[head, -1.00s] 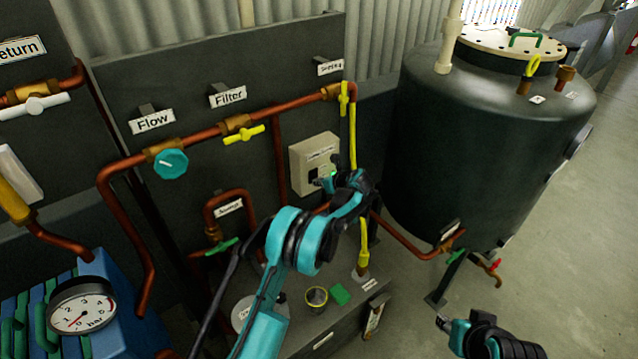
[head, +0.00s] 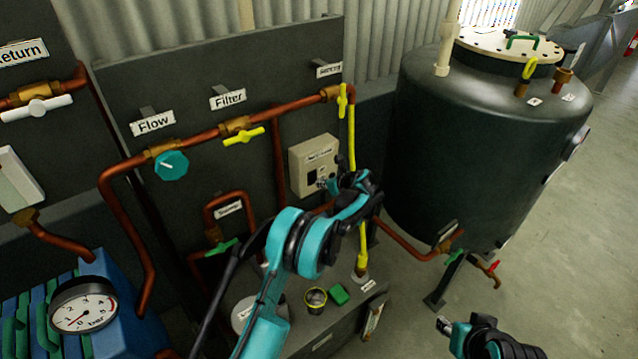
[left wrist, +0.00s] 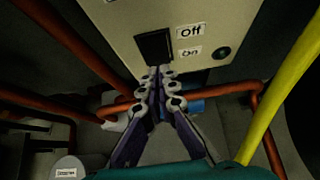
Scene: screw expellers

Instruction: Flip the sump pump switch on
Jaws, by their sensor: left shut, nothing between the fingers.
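A beige switch box (head: 315,160) is mounted on the dark panel; its label is too blurred to read. In the left wrist view it has a black rocker switch (left wrist: 155,46), "Off" and "On" labels and a dark round green lamp (left wrist: 221,53). My left gripper (head: 328,184) is at the box's lower right. In the left wrist view its fingers (left wrist: 157,78) are together, empty, with tips just below the rocker; contact cannot be told. The arm partly hides the box's lower edge in the head view. My right gripper (head: 444,325) is low at the right, away from the box.
A yellow pipe (head: 352,135) runs close to the box's right side, and copper pipes (head: 277,155) pass to its left. A large dark tank (head: 485,150) stands at the right. A grey bench (head: 320,330) with a small cup (head: 316,298) is below.

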